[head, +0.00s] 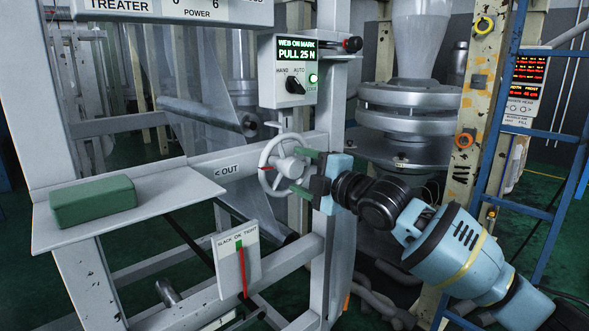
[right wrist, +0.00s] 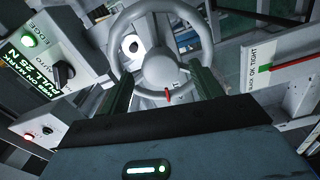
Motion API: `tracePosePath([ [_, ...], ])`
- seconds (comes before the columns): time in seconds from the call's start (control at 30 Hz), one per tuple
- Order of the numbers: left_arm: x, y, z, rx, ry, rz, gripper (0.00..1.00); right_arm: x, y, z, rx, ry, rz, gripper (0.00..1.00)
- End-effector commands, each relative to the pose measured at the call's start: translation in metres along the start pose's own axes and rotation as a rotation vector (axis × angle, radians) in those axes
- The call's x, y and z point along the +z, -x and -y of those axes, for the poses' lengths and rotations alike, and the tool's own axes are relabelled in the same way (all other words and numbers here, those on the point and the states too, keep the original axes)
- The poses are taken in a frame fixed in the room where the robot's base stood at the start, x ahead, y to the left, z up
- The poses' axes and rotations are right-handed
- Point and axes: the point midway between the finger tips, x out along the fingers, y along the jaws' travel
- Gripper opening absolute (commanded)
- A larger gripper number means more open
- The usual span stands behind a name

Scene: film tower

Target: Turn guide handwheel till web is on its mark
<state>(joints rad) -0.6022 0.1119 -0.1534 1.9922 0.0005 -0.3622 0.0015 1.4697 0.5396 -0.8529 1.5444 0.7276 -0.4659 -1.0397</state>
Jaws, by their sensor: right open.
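The guide handwheel (head: 268,167) is a pale grey spoked wheel with a red mark on its rim, beside an "OUT" arrow on the frame. My right gripper (head: 299,172) is open at the wheel, its two green fingers pointing at it. In the right wrist view the handwheel (right wrist: 160,62) fills the top middle, and the fingers lie either side of the red mark; I cannot tell whether they touch the rim. The display (head: 297,50) reads "WEB ON MARK" and "PULL 25 N". A clear web (head: 205,60) hangs behind the frame. My left gripper is not in view.
Below the display are a HAND/AUTO knob (head: 294,86) and a lit green lamp (head: 313,78). A slack gauge (head: 237,262) hangs below the wheel. A green block (head: 92,203) lies on the shelf (head: 150,202) at left. A blue ladder (head: 490,130) stands at right.

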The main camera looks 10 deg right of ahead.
Motion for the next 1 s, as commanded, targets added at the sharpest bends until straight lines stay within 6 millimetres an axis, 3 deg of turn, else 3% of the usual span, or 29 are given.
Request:
tracePosePath([
  [0.3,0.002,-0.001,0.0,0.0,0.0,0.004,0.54,0.0,0.039,0.0,0.0,0.0,-0.001,0.65],
  [0.8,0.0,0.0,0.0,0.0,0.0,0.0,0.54,-0.001,0.046,0.001,-0.001,-0.003,-0.002,0.65],
  [0.9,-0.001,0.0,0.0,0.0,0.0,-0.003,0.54,-0.003,0.046,0.013,-0.009,-0.029,-0.004,0.65],
  [1.0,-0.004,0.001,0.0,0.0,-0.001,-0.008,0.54,-0.006,0.046,0.042,-0.03,-0.096,-0.006,0.65],
])
